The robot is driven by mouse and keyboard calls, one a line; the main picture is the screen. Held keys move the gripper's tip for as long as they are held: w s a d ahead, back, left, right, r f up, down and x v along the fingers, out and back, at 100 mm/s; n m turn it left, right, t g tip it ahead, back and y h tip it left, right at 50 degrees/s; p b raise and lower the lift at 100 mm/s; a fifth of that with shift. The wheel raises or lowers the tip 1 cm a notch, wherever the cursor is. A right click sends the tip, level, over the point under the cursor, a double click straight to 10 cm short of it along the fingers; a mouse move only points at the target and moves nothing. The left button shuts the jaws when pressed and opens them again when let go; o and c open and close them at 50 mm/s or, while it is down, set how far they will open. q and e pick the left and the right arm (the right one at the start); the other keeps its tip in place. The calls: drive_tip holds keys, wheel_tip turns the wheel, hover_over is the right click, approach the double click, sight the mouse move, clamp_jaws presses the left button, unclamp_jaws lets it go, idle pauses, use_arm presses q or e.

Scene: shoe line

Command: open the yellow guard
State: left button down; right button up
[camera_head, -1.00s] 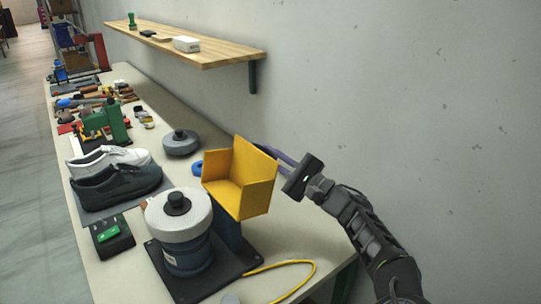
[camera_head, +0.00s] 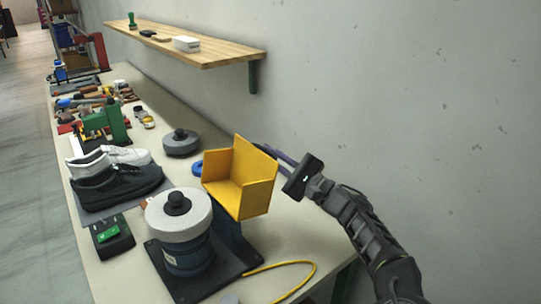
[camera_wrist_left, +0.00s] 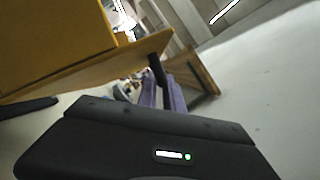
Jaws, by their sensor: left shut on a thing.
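The yellow guard (camera_head: 256,170) is an angular, open-fronted box of panels on a dark post behind a grey-topped round machine (camera_head: 179,222). My left gripper (camera_head: 291,172) is at the guard's right side, with its black body between guard and wall. In the left wrist view the guard (camera_wrist_left: 50,35) fills the upper left, close in front of the gripper body. The gripper is shut on the guard; the exact contact is largely hidden. My right gripper is not in view.
A black shoe and a white shoe (camera_head: 125,155) stand on a mat left of the machine. A yellow cable (camera_head: 300,262) curls at the bench's front right. A wooden shelf (camera_head: 190,45) hangs on the wall. Tools crowd the far bench.

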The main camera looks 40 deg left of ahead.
sight(258, 152)
use_arm(q)
drive_tip(key=shift+s+a+r+n, duration=0.1)
drive_tip(key=shift+s+r+n, duration=0.05)
drive_tip(key=shift+r+n, duration=0.2)
drive_tip(key=s+r+n, duration=0.1)
drive_tip(key=s+r+n+g+p, duration=0.1)
drive_tip(key=r+n+h, duration=0.1)
drive_tip(key=shift+s+a+r+p, duration=0.3)
drive_tip(key=shift+s+a, duration=0.05)
drive_tip(key=shift+s, duration=0.05)
drive_tip(key=shift+s+a+r+n+g, duration=0.15)
drive_tip(key=shift+s+r+n+g, duration=0.1)
drive_tip(key=shift+s+n+g, duration=0.25)
drive_tip(key=shift+w, duration=0.2)
drive_tip(key=c, duration=1.6)
unclamp_jaws()
drive_tip(key=shift+o, duration=0.5)
drive_tip(key=shift+f, duration=0.1)
